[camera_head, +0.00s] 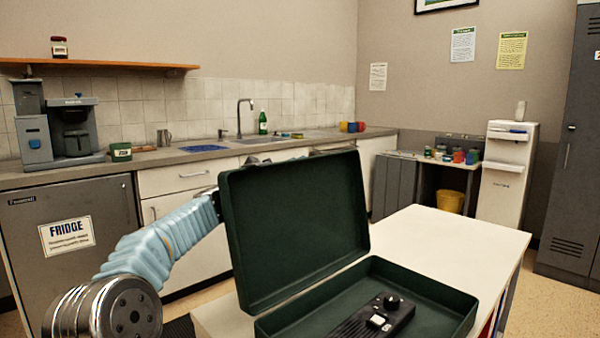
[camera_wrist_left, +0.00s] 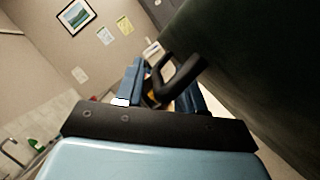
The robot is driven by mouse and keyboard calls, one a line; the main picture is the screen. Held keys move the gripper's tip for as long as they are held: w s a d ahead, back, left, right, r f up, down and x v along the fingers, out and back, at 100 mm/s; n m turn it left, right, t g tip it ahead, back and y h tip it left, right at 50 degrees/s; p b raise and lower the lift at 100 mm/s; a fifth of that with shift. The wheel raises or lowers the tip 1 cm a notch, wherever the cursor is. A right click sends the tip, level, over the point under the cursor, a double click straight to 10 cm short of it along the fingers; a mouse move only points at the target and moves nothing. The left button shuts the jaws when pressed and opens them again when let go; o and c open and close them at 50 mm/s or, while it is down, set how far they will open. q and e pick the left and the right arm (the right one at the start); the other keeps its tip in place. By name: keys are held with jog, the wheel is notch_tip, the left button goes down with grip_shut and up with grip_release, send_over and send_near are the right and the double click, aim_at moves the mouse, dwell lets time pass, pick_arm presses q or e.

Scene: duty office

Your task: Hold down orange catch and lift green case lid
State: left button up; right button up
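The dark green case (camera_head: 440,292) sits on the white-topped table. Its lid (camera_head: 295,230) stands raised, tilted a little back, with its inner face towards me. A black device (camera_head: 375,318) with a knob and a pale button lies in the case. My left arm reaches behind the lid, which hides that gripper in the head view. In the left wrist view my left gripper (camera_wrist_left: 162,85) has its blue fingers either side of a black handle (camera_wrist_left: 183,78) on a dark green surface; the grip is unclear. I cannot make out the orange catch. My right gripper is out of view.
The white table top (camera_head: 450,240) is bare behind and right of the case. A counter (camera_head: 230,150) with a sink and a coffee machine (camera_head: 72,128) runs along the back wall. The fridge (camera_head: 70,230) is at left. A yellow bin (camera_head: 450,201) stands beyond the table.

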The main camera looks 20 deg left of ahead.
pick_arm(q)
jog(key=b+v, duration=0.3)
jog(key=v, duration=1)
jog(key=shift+s+a+f, duration=0.2)
jog(key=shift+s, duration=0.1)
